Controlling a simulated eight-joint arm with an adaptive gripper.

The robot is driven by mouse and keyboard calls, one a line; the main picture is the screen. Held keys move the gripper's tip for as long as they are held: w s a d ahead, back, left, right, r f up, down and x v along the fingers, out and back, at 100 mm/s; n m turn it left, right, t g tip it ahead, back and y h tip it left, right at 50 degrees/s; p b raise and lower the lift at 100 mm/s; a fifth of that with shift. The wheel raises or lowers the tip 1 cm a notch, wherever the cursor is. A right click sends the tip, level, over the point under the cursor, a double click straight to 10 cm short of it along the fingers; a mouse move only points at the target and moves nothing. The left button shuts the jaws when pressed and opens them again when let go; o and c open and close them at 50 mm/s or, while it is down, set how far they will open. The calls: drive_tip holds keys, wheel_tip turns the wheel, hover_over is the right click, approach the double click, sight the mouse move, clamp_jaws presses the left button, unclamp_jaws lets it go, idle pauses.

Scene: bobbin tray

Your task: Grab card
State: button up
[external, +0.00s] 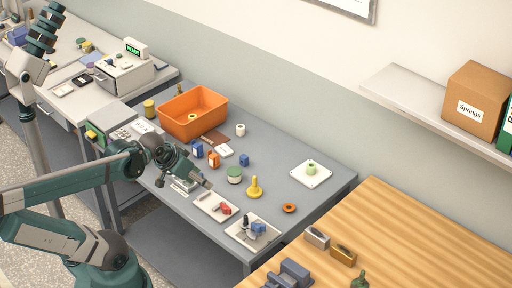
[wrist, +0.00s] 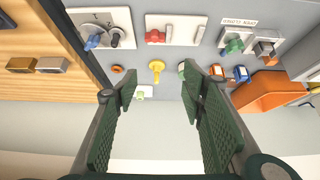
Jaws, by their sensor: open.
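A small white card-like piece (external: 226,150) lies flat on the grey table, in front of a flat brown piece (external: 216,137); I cannot tell for sure that it is the card. My gripper (external: 207,185) is above the front part of the table, apart from both. In the wrist view my gripper (wrist: 160,83) is open, with nothing between its fingers. I cannot make out a card there; the right finger hides part of the table.
An orange bin (external: 193,114) stands at the back left. Boards with red (external: 217,208) and blue parts (external: 252,232) line the front.

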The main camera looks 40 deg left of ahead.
drive_tip(key=shift+o, duration=1)
drive_tip(key=w+a+r+m+g+p, duration=0.25)
drive_tip(key=w+a+m, duration=0.25)
drive_tip(key=w, duration=0.6)
drive_tip(key=w+a+r+m+g+p, duration=0.1)
drive_tip(key=w+a+m+p, duration=0.4)
drive_tip(key=w, duration=0.5)
drive_tip(key=shift+w+a+f+m+g+p, duration=0.75)
drive_tip(key=shift+w+a+f+m, duration=0.95)
drive_tip(key=shift+w+a+f, duration=0.9)
drive_tip(key=shift+w+a+f+m+g+p, duration=0.5)
drive_tip(key=shift+w+a+f+m+p, duration=0.55)
drive_tip(key=shift+w+a+f+m, duration=1.1)
drive_tip(key=shift+w+a+f+m+g+p, duration=0.6)
drive_tip(key=shift+w+a+f+m+p, duration=0.5)
drive_tip(key=shift+w+a+f, duration=1.95)
drive_tip(key=shift+s+a+f, duration=0.2)
drive_tip(key=shift+s+a, duration=0.15)
